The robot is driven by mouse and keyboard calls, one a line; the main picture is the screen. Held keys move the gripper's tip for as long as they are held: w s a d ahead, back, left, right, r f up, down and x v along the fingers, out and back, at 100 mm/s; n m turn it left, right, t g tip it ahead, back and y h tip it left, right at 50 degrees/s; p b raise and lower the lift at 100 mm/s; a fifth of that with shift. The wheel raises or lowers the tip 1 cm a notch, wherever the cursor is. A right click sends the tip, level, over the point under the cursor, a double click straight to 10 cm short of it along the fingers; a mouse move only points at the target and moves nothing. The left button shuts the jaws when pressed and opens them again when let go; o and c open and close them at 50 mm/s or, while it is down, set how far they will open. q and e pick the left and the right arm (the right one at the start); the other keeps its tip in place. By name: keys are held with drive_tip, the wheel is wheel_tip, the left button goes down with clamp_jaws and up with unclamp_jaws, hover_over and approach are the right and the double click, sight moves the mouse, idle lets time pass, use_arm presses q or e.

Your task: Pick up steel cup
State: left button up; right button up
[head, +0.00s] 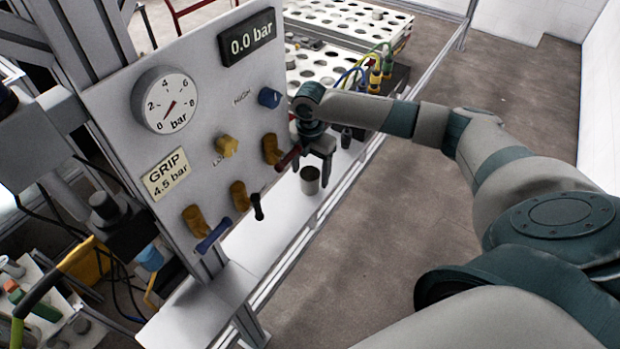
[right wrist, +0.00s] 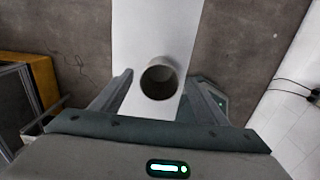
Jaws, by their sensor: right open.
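The steel cup (head: 310,181) stands upright on a narrow white shelf (head: 268,222) in the head view. In the right wrist view the cup (right wrist: 158,78) shows from above as a round open rim over the white shelf (right wrist: 160,25). My right gripper (head: 312,168) is directly above the cup, fingers pointing down. In the right wrist view its two fingers (right wrist: 160,98) stand apart to the left and right of the cup, with gaps on both sides. Nothing is held. My left gripper is not in the head view.
A slanted panel with a gauge (head: 165,100), a 0.0 bar display (head: 247,37), knobs and valve levers (head: 213,235) stands left of the cup. A metal rail (head: 345,180) runs along the shelf's right. Trays with holes (head: 345,25) are behind. Open floor (head: 400,230) lies right.

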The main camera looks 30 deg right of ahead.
drive_tip(key=shift+f, duration=0.6)
drive_tip(key=c, duration=1.2)
drive_tip(key=shift+r, duration=0.1)
drive_tip(key=shift+r+b, duration=0.4)
drive_tip(key=shift+r, duration=0.05)
drive_tip(key=s+d+r+b, duration=0.1)
drive_tip(key=s+r, duration=0.2)
drive_tip(key=s+d+r+b, duration=0.1)
drive_tip(key=s+r+b, duration=0.1)
drive_tip(key=s+r, duration=0.1)
drive_tip(key=s+d+r+b, duration=0.2)
drive_tip(key=s+r, duration=0.2)
drive_tip(key=s, duration=0.1)
drive_tip(key=shift+d, duration=0.1)
